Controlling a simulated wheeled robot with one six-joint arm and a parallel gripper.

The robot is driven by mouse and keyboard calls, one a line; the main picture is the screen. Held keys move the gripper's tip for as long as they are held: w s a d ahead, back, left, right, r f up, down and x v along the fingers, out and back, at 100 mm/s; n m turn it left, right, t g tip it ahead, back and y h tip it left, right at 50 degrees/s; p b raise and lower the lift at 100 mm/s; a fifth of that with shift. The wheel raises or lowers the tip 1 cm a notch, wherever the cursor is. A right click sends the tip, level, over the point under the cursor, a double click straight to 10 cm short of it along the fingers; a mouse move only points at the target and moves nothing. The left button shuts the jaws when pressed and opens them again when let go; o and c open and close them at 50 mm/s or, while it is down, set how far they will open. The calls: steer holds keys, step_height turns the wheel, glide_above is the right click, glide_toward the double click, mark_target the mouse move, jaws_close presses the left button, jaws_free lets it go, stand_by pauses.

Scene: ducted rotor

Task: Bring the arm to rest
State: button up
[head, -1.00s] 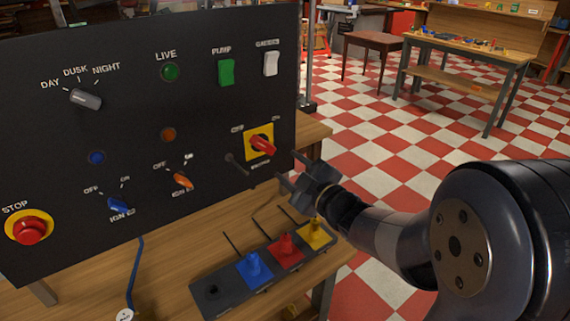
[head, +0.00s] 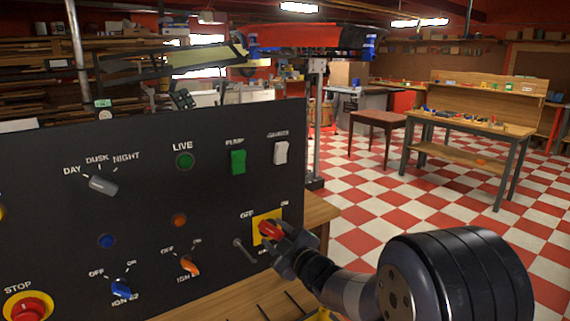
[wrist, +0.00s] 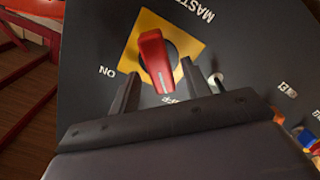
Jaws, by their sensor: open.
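My gripper (head: 284,248) is in front of the lower right of the black control panel (head: 60,160), at the red rotary handle (head: 269,230) on its yellow plate (head: 262,216). In the wrist view my gripper (wrist: 158,82) is open, and the lower end of the red handle (wrist: 154,58) shows between its two fingertips. I cannot tell whether a finger touches it. That end points towards a partly hidden OFF label; ON is at the left. My arm reaches in from the lower right.
A metal toggle (head: 243,249) sits just left of the plate. The orange knob (head: 189,265), blue knob (head: 121,288) and red stop button (head: 28,308) are further left. The panel stands on a wooden bench (head: 205,302). Checkered floor (head: 365,215) is open to the right.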

steer(key=shift+w+a, duration=0.4)
steer(key=shift+w, duration=0.1)
steer(key=shift+s+d+p, duration=0.1)
steer(key=shift+p, duration=0.35)
steer(key=shift+f+b, duration=0.15)
steer(key=shift+b, duration=0.35)
